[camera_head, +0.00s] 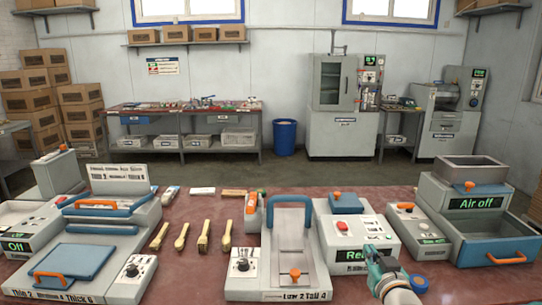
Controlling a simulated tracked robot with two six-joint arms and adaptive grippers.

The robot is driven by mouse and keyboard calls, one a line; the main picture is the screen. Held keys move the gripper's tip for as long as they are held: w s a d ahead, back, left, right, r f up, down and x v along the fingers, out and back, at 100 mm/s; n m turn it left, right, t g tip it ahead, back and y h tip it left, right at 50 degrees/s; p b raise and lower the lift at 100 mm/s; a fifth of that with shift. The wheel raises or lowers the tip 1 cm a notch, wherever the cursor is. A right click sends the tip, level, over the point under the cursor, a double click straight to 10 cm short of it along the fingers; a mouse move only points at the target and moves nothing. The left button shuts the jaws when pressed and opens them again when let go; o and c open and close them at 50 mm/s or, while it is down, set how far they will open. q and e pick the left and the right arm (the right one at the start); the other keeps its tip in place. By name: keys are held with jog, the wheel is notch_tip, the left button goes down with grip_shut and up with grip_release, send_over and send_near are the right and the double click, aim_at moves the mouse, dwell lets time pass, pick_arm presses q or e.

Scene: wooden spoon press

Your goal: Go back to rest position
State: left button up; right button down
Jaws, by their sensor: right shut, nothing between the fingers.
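My right gripper (374,252) is in the lower right of the head view, in front of the box with the red button (341,228). It is shut with nothing in it, and its arm comes in from the bottom edge. Its tip covers part of that box's front, including some of the green "Re..." display. My left gripper is not in view. Several wooden spoon pieces (203,236) lie side by side on the red-brown table (180,262), left of the middle.
A press with a blue plate (84,262) stands at the left. A grey unit with an orange knob (290,240) stands in the middle. An "Air off" box with a blue drawer (497,250) is at the right. A small box with a knob (411,220) stands behind and right of my gripper.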

jog(key=s+a+f+g+y, duration=0.15)
jog(key=s+f+g, duration=0.3)
jog(key=f, duration=0.95)
jog(key=s+a+f+g, duration=0.3)
jog(key=s+f, duration=0.2)
jog(key=f, duration=0.8)
jog(key=s+a+f+g, duration=0.2)
jog(key=s+f, duration=0.2)
jog(key=s, duration=0.4)
jog(key=s+a+f+m+g+y, duration=0.1)
jog(key=s+a+f+g, duration=0.1)
jog(key=s, duration=0.6)
jog(key=s+a+f+m+g+y, duration=0.1)
jog(key=s+a+f+g, duration=0.1)
jog(key=s+f+g, duration=0.2)
jog(key=s+f, duration=0.2)
jog(key=s, duration=0.2)
jog(key=shift+s+a, duration=0.3)
jog(key=shift+a, duration=0.1)
